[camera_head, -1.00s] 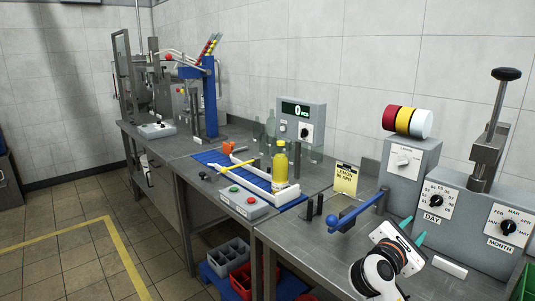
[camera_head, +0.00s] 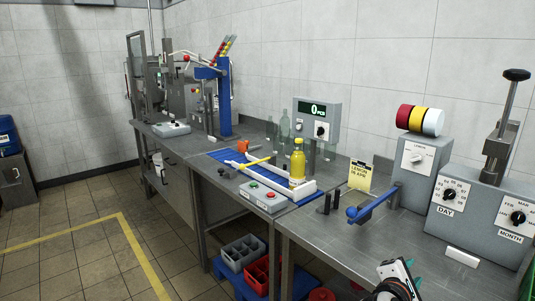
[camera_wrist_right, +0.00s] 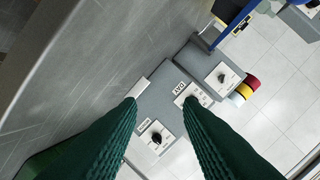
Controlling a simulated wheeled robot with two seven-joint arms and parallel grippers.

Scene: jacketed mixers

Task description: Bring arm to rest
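My right gripper (camera_head: 413,274) is at the bottom right of the head view, in front of the near worktable; only the white wrist and teal fingertips show. In the right wrist view its two dark green ribbed fingers (camera_wrist_right: 160,100) stand apart with nothing held between them. The grey month and day dial boxes show beyond the fingers, apart from them. My left gripper is in neither view.
The steel table (camera_head: 335,235) carries a blue-handled lever (camera_head: 372,204), a yellow lemon card (camera_head: 360,176) and the month dial box (camera_head: 480,222). A yellow bottle (camera_head: 298,160) stands farther left. Crates (camera_head: 243,252) sit below. The floor (camera_head: 75,215) at left is clear.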

